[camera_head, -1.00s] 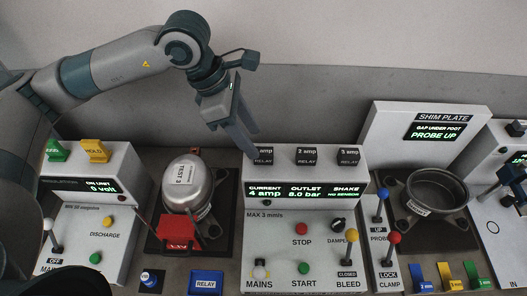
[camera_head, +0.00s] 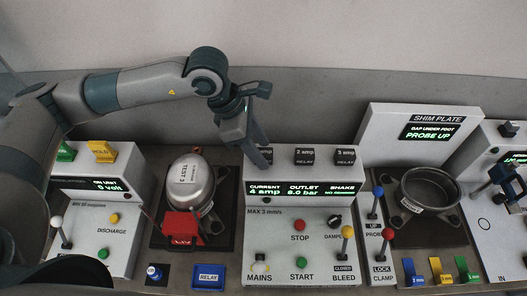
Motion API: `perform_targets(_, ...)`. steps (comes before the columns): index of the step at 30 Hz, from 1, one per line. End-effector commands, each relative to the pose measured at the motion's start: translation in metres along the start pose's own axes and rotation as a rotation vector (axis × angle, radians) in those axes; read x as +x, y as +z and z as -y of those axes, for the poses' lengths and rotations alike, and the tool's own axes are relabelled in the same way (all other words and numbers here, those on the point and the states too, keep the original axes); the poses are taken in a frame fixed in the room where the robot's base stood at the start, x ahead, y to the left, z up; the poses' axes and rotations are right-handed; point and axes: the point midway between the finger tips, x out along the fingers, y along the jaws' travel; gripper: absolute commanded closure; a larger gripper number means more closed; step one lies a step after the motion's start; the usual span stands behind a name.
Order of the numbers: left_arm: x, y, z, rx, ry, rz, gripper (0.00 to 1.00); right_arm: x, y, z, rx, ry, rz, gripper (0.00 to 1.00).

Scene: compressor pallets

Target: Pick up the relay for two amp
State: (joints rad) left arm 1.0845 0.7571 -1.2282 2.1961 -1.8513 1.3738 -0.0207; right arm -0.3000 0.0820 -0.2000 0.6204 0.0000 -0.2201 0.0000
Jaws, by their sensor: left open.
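The relay for two amp (camera_head: 304,156) is a small black block labelled "2 amp RELAY". It sits upright in the middle of the row on top of the white console (camera_head: 262,222). My left gripper (camera_head: 262,156) is open, pointing down at the left end of that row. It is left of and apart from the two amp relay. Its fingers partly hide the leftmost relay (camera_head: 267,154); whether they touch it I cannot tell. The three amp relay (camera_head: 345,156) sits at the right of the row. My right gripper is not in view.
The console's display (camera_head: 304,190) reads 4 amp, 8.0 bar. A metal compressor (camera_head: 187,183) stands left of the console, with a red part in front of it. A tall shim plate panel (camera_head: 390,125) stands at the right. A blue relay block (camera_head: 208,277) lies in front. Space above the relays is clear.

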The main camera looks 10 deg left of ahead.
Motion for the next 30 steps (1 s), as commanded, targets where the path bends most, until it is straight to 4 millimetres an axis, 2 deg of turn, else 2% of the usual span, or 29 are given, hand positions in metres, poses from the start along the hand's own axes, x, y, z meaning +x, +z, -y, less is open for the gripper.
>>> perform_targets(11,0.0001,-0.0001,0.0,0.0,0.0,0.0,0.55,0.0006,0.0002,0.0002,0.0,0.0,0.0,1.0)
perform_targets(17,0.0,-0.0001,0.0001,0.0,0.0,0.0,0.99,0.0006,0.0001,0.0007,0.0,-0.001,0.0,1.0)
perform_targets(30,-0.0033,0.0018,-0.0003,0.001,0.0,0.001,0.99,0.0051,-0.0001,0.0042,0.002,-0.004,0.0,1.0)
